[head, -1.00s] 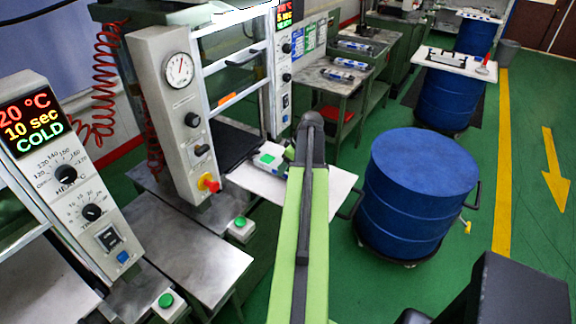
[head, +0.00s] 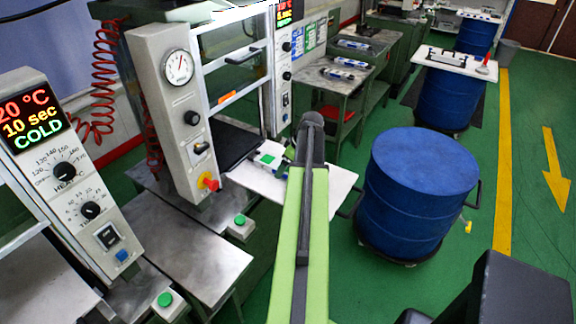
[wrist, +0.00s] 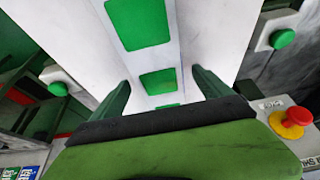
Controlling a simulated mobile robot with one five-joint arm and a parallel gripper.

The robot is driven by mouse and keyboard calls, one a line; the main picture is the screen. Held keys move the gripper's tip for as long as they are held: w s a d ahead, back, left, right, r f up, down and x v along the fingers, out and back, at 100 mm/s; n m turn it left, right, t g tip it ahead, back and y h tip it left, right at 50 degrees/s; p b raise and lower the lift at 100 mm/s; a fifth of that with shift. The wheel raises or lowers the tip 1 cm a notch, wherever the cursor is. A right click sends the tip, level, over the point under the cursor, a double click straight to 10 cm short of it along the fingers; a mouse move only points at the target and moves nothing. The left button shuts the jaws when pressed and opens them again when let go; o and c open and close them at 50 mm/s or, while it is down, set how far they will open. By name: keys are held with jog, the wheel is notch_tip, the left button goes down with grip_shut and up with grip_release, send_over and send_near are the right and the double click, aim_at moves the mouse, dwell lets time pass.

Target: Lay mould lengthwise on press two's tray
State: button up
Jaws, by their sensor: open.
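The mould (wrist: 163,62) is a pale bar with bright green squares on its top. In the wrist view it runs up the picture between my fingers, with a gap beside each one. My gripper (wrist: 162,90) is open, one dark green finger on either side of the mould. The tray (wrist: 222,32) is a white plate showing on both sides of the mould, which appears to lie on it. In the head view the mould's end (head: 267,160) shows on the left part of the tray (head: 340,184); my arm hides the rest and my fingertips.
A press with a gauge (head: 180,67) and a red-yellow stop knob (head: 209,182) stands left of the tray. A blue drum (head: 415,190) stands close on the right. Green-button boxes (head: 240,227) flank a bare metal table (head: 175,245). Open green floor lies farther right.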

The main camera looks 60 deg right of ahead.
jog(key=p+v, duration=1.6)
jog(key=v, duration=0.1)
jog(key=shift+s+r, duration=0.15)
